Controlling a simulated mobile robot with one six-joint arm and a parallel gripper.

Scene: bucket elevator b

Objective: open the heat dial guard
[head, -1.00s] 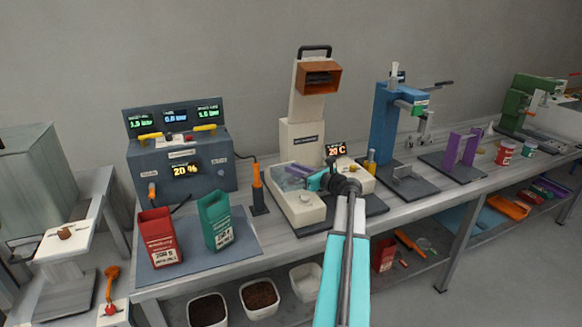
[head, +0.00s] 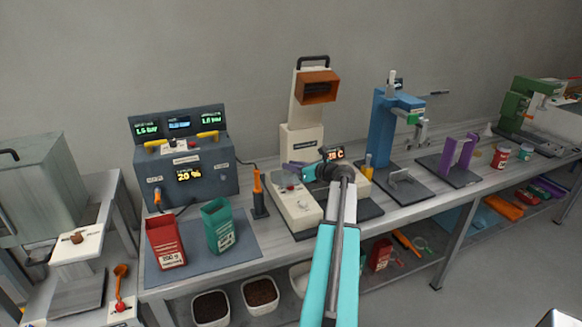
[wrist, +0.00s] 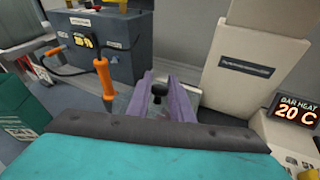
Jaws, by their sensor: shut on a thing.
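The heat dial guard is a small clear cover with a black knob (wrist: 159,91) on it. The knob sits between the two purple fingers of my gripper (wrist: 160,100), shut on it. In the head view my gripper (head: 293,165) is above the back left part of the cream heat sealer (head: 300,208). A small red part (head: 290,188) shows uncovered on the sealer's top. The clear cover itself is hard to make out, largely hidden by the fingers and the teal gripper body. The sealer display (head: 333,153) reads about 20 C.
Left of the sealer stand an orange-handled tool (head: 258,190), a green bag (head: 219,228), a red bag (head: 166,240) and a dark control box (head: 186,170). The sealer's tall column (head: 304,110) rises behind my gripper. A blue press (head: 392,130) is to the right.

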